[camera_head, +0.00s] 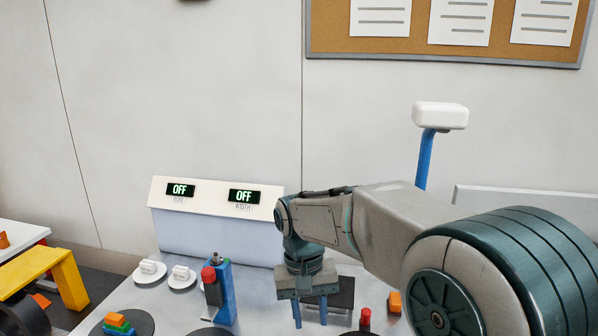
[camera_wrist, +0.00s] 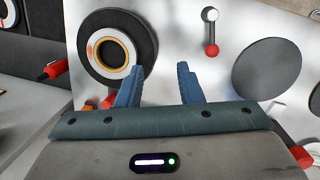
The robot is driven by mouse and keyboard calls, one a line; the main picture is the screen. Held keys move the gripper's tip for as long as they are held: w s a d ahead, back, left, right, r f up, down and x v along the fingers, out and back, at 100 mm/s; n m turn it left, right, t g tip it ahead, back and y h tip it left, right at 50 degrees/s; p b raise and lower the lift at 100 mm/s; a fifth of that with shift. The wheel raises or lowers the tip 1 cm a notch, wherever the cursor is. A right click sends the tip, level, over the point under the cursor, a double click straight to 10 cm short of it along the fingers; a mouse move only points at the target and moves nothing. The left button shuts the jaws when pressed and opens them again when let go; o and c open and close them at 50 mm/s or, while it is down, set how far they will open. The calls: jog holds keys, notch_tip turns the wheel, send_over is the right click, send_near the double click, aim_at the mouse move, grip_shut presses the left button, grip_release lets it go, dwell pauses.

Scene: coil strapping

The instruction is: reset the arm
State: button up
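My gripper (camera_head: 310,312) points down over the grey-white table at the lower middle of the head view. In the wrist view my gripper (camera_wrist: 160,86) has its two blue fingers spread apart, with nothing between them. My arm reaches in from the right of the head view and bends down at the wrist. In the wrist view a dark coil-like ring (camera_wrist: 149,42) with a pale and orange centre lies beyond the left finger. Whether the finger is near it in height I cannot tell.
A white console (camera_head: 215,228) with two displays reading OFF stands at the back. A yellow frame (camera_head: 68,278) is at far left. A blue post (camera_head: 425,160) with a white head rises behind my arm.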

jog(key=s+d+f+m+t+y, duration=0.1)
jog(key=s+d+t, duration=0.3)
jog(key=s+d, duration=0.9)
jog(key=shift+s, duration=0.5)
